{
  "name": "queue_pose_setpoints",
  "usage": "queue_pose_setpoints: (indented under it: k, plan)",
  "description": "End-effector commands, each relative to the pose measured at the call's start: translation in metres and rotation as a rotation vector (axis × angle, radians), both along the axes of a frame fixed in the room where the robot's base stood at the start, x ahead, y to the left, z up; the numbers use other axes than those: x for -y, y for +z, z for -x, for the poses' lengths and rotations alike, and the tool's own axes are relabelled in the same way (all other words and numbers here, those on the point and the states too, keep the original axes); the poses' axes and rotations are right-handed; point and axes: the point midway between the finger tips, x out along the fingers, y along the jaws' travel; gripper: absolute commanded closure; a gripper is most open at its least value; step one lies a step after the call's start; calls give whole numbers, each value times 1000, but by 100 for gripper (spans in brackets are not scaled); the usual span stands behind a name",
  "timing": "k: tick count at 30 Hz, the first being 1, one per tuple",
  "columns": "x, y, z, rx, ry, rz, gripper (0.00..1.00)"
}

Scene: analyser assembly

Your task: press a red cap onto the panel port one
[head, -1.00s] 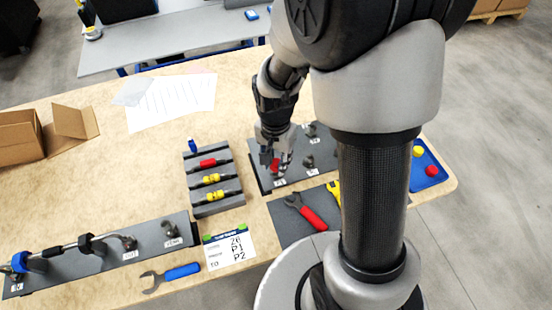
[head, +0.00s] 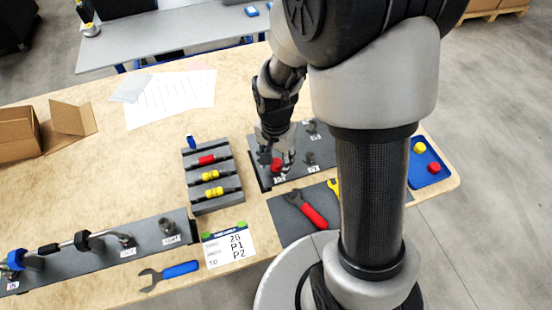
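A red cap (head: 277,165) is at the near-left port of the dark panel (head: 318,171), just above that port's white label. From this view I cannot tell whether it is fully seated. My gripper (head: 274,158) is right at the cap, pointing down, with dark fingers beside and behind it. The fingers are small and partly hidden, so I cannot tell whether they grip the cap. Other grey ports (head: 309,159) on the panel are bare. Another red cap (head: 434,168) lies in the blue tray (head: 431,183) at the right, with a yellow cap (head: 420,148).
A grey rack (head: 215,204) with red and yellow fittings stands left of the panel. A red-handled wrench (head: 312,214) lies on a dark mat in front. A blue-handled wrench (head: 180,270), a label card (head: 229,245) and a pipe assembly (head: 62,248) are at the front left.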

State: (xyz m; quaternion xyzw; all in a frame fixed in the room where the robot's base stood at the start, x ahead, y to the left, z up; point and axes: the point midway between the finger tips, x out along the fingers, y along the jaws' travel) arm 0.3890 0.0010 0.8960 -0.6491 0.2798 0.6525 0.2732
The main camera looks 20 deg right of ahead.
Motion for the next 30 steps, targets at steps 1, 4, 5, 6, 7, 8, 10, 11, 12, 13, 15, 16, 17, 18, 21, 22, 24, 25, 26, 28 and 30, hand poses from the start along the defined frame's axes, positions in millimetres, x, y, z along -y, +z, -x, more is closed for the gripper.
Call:
queue_pose_setpoints:
  k: [1, 4, 5, 6, 7, 8, 10, 11, 12, 13, 15, 16, 17, 18, 21, 22, 24, 25, 26, 28, 30]
  plan:
    - [0, 0, 0, 0, 0, 0, 53]
    - [0, 0, 0, 0, 0, 0, 49]
    - [0, 0, 0, 0, 0, 0, 49]
    - [0, 0, 0, 0, 0, 0, 49]
    - [0, 0, 0, 0, 0, 0, 49]
    - [0, 0, 0, 0, 0, 0, 49]
    - [0, 0, 0, 0, 0, 0, 49]
    - [0, 0, 0, 0, 0, 0, 49]
    - [0, 1, 0, 1, 0, 0, 49]
    - [0, 2, -1, 1, 0, 0, 49]
    - [0, 8, -1, 4, 0, 0, 49]
    - [0, 11, -2, 5, 0, -1, 49]
    - [0, 15, -2, 5, 0, -1, 49]
    - [0, 22, -2, 7, 0, 0, 49]
    - [0, 43, -2, 8, 0, 0, 49]
    - [0, 50, -2, 8, 0, 0, 49]
    - [0, 66, -2, 8, 0, 0, 49]
    - [-1, 72, -2, 7, 0, 0, 49]
    - [-1, 78, -2, 7, 0, 0, 49]
    - [-1, 92, -2, 7, 0, 0, 49]
    - [-1, 102, -2, 5, 0, -1, 49]
